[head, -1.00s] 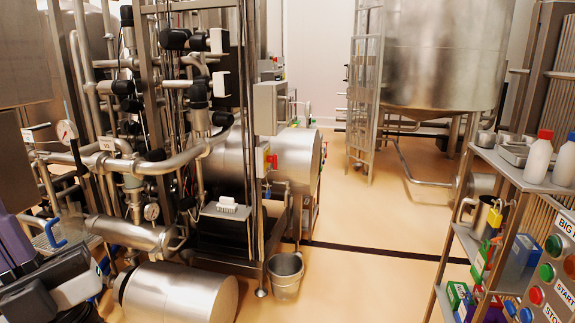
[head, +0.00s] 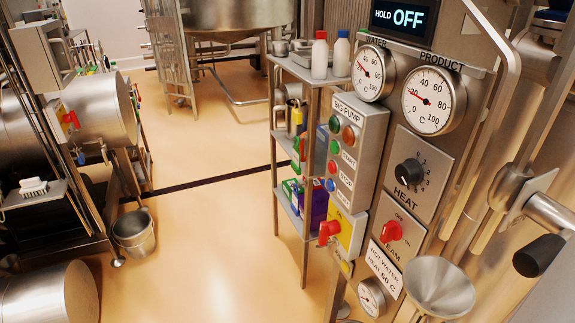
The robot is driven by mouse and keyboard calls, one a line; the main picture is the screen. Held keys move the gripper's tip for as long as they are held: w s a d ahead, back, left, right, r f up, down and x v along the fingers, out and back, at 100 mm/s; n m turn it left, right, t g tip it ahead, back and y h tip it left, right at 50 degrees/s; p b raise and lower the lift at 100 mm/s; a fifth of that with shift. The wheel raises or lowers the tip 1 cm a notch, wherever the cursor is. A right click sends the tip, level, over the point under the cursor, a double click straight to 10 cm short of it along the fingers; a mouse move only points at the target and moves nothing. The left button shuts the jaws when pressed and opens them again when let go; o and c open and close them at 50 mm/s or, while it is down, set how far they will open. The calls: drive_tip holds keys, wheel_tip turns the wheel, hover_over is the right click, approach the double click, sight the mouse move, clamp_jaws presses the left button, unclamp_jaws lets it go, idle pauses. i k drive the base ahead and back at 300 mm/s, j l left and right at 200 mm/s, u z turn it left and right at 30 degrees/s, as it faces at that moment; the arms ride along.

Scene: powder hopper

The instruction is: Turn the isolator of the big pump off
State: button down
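The BIG PUMP panel (head: 345,125) is a grey box on the right of the head view, with green and red lamps and START and STOP buttons. Below it is a yellow isolator plate (head: 350,236), marked ON near its top. Its red handle (head: 329,231) sticks out to the left; its exact setting is hard to tell. My gripper is not in view.
A red STEAM knob (head: 392,231), black HEAT dial (head: 409,171) and steel funnel (head: 439,287) are close on the right. Another red-and-yellow switch (head: 68,117) is on the left machine. A bucket (head: 133,231) stands left. The middle floor is clear.

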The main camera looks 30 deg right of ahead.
sight(332, 228)
drive_tip(key=z, duration=1.05)
